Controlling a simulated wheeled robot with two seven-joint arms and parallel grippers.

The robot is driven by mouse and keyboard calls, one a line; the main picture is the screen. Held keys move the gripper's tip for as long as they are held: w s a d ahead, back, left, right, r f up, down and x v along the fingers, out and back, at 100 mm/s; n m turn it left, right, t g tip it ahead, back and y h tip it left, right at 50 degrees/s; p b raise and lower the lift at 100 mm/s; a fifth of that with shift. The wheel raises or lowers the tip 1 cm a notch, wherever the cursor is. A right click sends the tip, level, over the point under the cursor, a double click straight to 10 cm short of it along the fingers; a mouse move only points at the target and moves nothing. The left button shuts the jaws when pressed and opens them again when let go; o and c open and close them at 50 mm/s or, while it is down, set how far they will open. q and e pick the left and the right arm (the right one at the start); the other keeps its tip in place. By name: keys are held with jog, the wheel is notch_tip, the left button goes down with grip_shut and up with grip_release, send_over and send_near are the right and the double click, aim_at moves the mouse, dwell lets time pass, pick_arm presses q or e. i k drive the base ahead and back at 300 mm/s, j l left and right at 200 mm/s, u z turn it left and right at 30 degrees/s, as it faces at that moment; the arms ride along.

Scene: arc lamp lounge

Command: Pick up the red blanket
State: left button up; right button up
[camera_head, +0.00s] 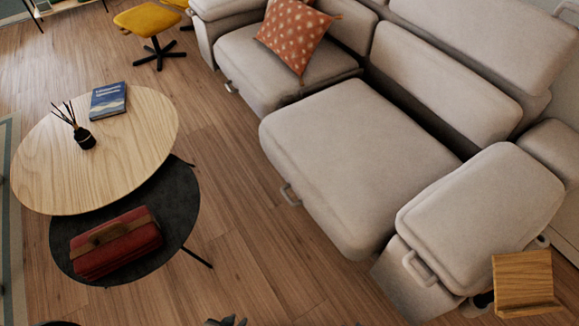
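The red blanket (108,254) is folded into a thick bundle with a brown band around it. It lies on the dark, lower round tabletop (178,215) at the lower left of the head view. Only the dark tip of my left gripper (227,321) shows at the bottom edge, to the right of the blanket and apart from it in the picture. Too little of it shows to tell open from shut. My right gripper is out of view.
A higher oval wooden tabletop (140,135) partly overlaps the dark one and holds a blue book (108,100) and a black reed diffuser (84,138). A beige sofa (350,150) with an orange cushion (295,35) fills the right. Bare wood floor (235,190) lies between.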

aim_at(117, 242)
jog(key=k+j+u, duration=0.1)
jog(key=u, duration=1.6)
